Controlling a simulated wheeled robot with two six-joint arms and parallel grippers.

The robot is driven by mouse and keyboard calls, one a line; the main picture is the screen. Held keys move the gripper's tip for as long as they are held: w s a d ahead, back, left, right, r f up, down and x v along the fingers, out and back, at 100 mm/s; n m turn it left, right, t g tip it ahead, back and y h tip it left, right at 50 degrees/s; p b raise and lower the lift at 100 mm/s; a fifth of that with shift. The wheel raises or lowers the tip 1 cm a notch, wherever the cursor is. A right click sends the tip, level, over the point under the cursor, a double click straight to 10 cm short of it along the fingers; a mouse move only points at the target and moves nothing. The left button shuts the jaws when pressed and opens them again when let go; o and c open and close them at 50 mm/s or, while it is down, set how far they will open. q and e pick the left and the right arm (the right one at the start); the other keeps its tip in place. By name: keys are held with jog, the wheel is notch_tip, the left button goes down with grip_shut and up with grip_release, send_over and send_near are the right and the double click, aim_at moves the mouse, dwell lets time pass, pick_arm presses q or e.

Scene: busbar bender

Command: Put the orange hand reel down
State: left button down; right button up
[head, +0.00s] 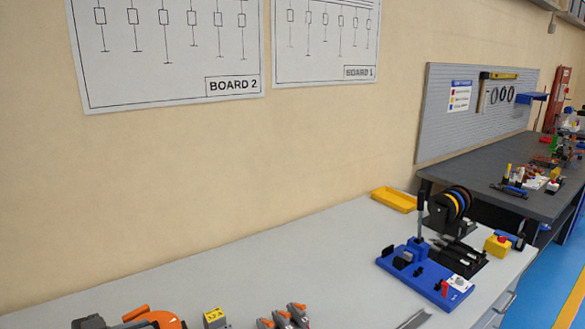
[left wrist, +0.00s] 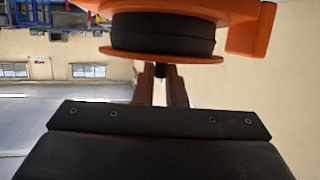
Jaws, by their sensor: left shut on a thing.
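The orange hand reel (left wrist: 162,35), with orange flanges and a black wound drum, fills the top of the left wrist view and is partly cut off. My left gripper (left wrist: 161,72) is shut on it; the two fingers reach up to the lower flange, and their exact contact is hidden. In the head view a rounded orange thing (head: 166,319) with an orange handle, which looks like the same reel, shows at the bottom left, cut off by the picture edge. I cannot tell there whether it touches the table. My right gripper is out of view.
The grey table (head: 255,270) is clear in the middle. A yellow-topped block (head: 214,317) and several orange-and-grey connectors (head: 283,318) lie at the front edge. A blue bender (head: 425,274), a spool rack (head: 452,205), a yellow tray (head: 394,199) and a yellow-red box (head: 497,244) stand at right.

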pick_arm(q)
jog(key=s+d+m+g+h, duration=0.1)
jog(key=s+d, duration=0.3)
jog(key=d, duration=0.2)
jog(key=s+d+r+m+g+h, duration=0.1)
jog(key=s+d, duration=0.3)
jog(key=d, duration=0.3)
jog(key=shift+m+g, duration=0.3)
jog(key=shift+m, duration=0.1)
